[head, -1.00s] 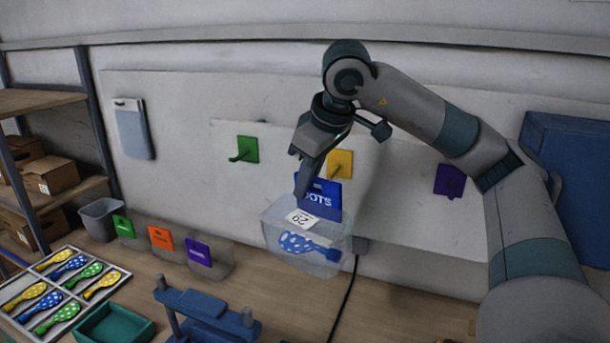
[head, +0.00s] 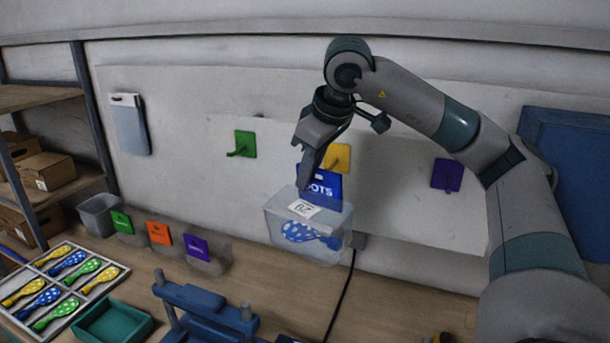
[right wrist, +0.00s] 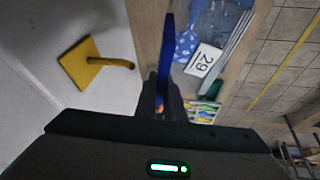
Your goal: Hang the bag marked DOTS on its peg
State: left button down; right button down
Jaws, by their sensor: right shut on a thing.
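My right gripper (head: 304,184) is shut on the blue header and holds the bag upright in front of the wall board. In the right wrist view the header shows edge-on (right wrist: 168,50) between the fingers. A yellow peg (head: 338,157) is on the board just behind and above the header; in the right wrist view it stands apart from the bag (right wrist: 84,64). My left gripper is not in view.
A green peg (head: 244,145) and a purple peg (head: 447,175) are on the board. Bags with green, orange and purple headers (head: 196,247) stand on the table by a grey bin (head: 99,214).

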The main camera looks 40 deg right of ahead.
jog(key=w+d, duration=0.2)
jog(key=d, duration=0.3)
jog(key=shift+w+d+f, duration=0.1)
jog(key=shift+w+f, duration=0.05)
jog(key=shift+w, duration=0.25)
jog(key=shift+d+f, duration=0.15)
dwell(0.4)
dwell(0.4)
